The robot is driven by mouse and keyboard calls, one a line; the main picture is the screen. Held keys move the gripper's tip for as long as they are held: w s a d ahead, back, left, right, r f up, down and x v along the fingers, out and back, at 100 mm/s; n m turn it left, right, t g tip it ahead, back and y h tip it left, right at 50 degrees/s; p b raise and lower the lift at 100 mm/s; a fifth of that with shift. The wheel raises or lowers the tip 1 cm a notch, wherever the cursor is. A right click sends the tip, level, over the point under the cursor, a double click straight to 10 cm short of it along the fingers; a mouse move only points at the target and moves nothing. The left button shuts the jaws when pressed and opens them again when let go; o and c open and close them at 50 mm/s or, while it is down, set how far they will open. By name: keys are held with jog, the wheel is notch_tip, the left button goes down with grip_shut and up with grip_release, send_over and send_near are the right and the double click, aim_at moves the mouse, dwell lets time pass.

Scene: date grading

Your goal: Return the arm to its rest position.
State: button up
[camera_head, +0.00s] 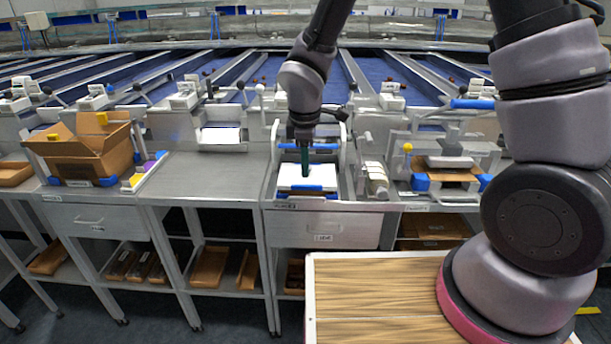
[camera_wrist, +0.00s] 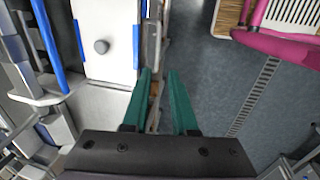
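My arm reaches from the right of the head view over the workbench. My gripper (camera_head: 305,165) points down in front of a white device with blue edges (camera_head: 318,180) on the bench. In the wrist view, the two green fingers of my gripper (camera_wrist: 159,76) stand apart with nothing between them. The white device (camera_wrist: 112,20), with a round grey knob, lies to the left of the fingers there. Whether the fingertips touch it cannot be told from the head view.
An open cardboard box (camera_head: 85,155) stands on the bench at left. Another blue-cornered device (camera_head: 445,180) is at right. A wood-patterned top (camera_head: 385,300) lies in the foreground beside my arm. The bench top (camera_head: 205,178) between box and device is mostly clear. Grey floor shows in the wrist view.

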jog(key=shift+r, duration=0.25)
jog(key=d+r+m+t, duration=0.2)
jog(key=d+r+m, duration=0.8)
jog(key=d+r, duration=0.6)
jog(key=s+d+r+m+t+y, duration=0.2)
jog(key=s+d+r+m+t, duration=0.1)
jog(key=s+d+r+m, duration=0.6)
notch_tip(320, 180, up, 4)
jog(key=s+m, duration=0.2)
jog(key=shift+s+m, duration=0.3)
jog(key=shift+m, duration=0.1)
